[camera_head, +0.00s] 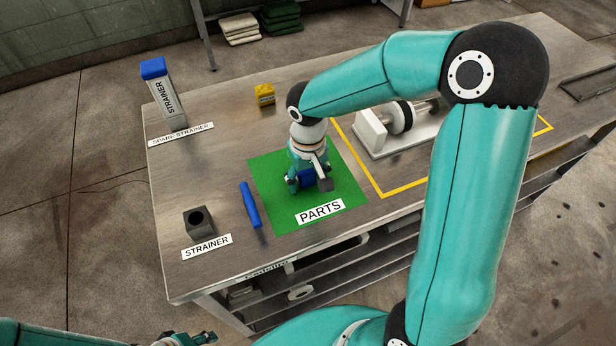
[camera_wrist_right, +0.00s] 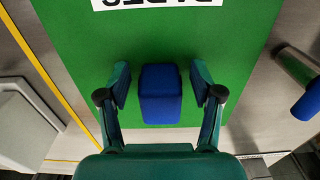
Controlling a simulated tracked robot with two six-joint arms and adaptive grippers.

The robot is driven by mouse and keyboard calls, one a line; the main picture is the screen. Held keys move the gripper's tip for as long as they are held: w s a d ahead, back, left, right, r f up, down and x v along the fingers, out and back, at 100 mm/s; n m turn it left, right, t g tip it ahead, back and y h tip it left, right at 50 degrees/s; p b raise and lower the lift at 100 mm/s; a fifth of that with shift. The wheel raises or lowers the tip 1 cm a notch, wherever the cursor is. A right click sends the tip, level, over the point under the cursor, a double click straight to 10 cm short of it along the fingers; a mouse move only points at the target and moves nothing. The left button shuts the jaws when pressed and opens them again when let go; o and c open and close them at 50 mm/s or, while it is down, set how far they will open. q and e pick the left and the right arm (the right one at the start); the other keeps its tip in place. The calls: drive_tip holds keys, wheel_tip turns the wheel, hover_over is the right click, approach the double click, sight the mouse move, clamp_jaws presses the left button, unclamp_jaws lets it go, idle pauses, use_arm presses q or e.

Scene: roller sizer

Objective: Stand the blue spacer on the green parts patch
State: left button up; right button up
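The blue spacer (camera_head: 306,178) is on or just above the green parts patch (camera_head: 270,172), near its middle, and my right gripper partly hides it in the head view. In the right wrist view the spacer (camera_wrist_right: 161,95) is a rounded blue block between the two fingers, with green showing on both sides of it. My right gripper (camera_wrist_right: 161,88) points down and is open around the spacer, not touching it. Whether its base rests flat is hidden. My left gripper (camera_head: 190,339) is at the bottom left edge, away from the bench, mostly cut off.
A blue bar (camera_head: 250,205) lies just left of the patch. A dark strainer block (camera_head: 199,221) with a hole stands front left; a blue-topped spare strainer (camera_head: 163,95) stands back left. A yellow block (camera_head: 265,94) is behind the patch. A roller unit (camera_head: 400,125) stands right.

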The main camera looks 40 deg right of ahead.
sight(308, 175)
wheel_tip(308, 175, up, 12)
drive_tip(key=shift+r+p, duration=0.15)
drive_tip(key=shift+p, duration=0.25)
idle(0.3)
idle(0.4)
